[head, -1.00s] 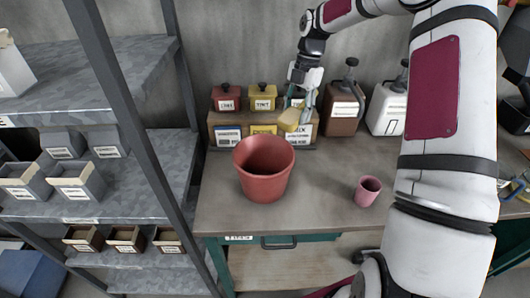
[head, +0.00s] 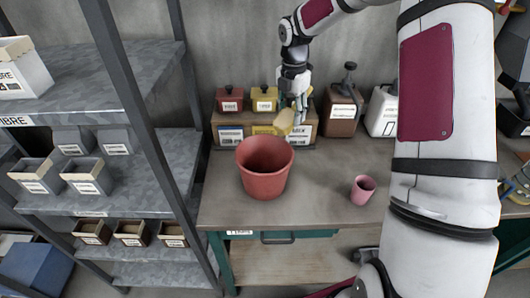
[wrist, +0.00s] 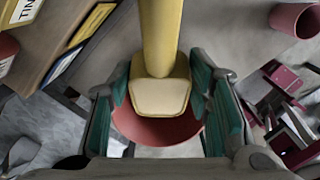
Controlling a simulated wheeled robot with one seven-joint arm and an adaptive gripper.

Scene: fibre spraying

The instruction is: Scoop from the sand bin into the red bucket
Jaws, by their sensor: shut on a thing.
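My gripper (head: 294,103) is shut on a yellow scoop (head: 284,122), held above the workbench just behind and right of the red bucket (head: 265,182). In the wrist view, the scoop (wrist: 162,40) sits between the green finger pads of my gripper (wrist: 162,92), and the red bucket (wrist: 150,132) shows behind it. The bucket stands upright on the bench. Its inside shows no clear contents. Several small open bins stand on the grey shelves at left, such as one grey bin (head: 88,186). Their labels are too small to tell which is the sand bin.
A pink cup (head: 362,192) stands on the workbench (head: 320,178) right of the bucket. A shelf post (head: 150,120) rises left of the bench.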

